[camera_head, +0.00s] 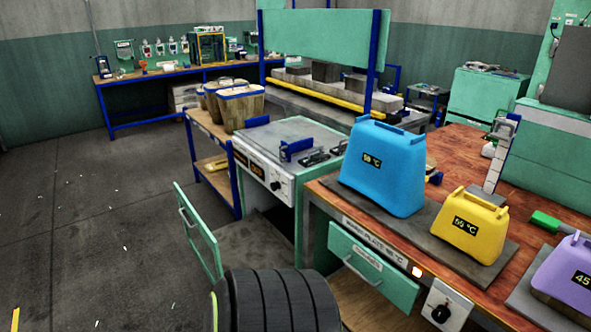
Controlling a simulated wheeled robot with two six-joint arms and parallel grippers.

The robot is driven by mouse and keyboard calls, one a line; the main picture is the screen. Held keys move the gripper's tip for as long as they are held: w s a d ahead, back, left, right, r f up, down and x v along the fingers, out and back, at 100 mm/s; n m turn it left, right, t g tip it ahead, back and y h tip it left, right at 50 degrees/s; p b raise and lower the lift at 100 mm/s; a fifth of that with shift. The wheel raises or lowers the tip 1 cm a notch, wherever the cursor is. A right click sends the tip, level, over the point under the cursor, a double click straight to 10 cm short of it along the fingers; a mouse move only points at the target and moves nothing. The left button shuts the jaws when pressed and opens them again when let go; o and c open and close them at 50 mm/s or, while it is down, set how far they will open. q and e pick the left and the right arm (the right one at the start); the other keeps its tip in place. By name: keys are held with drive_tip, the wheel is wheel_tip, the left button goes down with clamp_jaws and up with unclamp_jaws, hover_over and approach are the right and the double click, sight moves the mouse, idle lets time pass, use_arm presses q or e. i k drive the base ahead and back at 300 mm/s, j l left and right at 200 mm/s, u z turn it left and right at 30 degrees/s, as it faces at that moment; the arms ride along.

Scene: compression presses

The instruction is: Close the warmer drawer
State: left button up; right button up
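A green panel with a pale handle (197,232) stands out to the left of a green cabinet with a grey top (290,135). It looks like the front of a pulled-out drawer, with a grey surface (250,245) between it and the cabinet. A second green drawer front (368,266) with a handle sits under the wooden bench, below a warm plate label (374,240). It looks shut or nearly so. I cannot tell for certain which is the warmer drawer. Neither gripper is recognizable in view.
A dark ribbed shape (275,302) fills the bottom centre, in front of the pulled-out part. Blue (382,170), yellow (467,226) and purple (567,275) containers stand on the bench (450,150). A low shelf (212,172) is behind the panel.

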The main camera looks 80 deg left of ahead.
sight(252, 242)
drive_tip(key=u, duration=3.2)
drive_tip(key=i+j+z, duration=0.2)
drive_tip(key=z, duration=0.3)
drive_tip(key=i+j+z, duration=0.25)
drive_tip(key=z, duration=0.2)
drive_tip(key=i+j+z, duration=0.15)
drive_tip(key=j+z, duration=0.35)
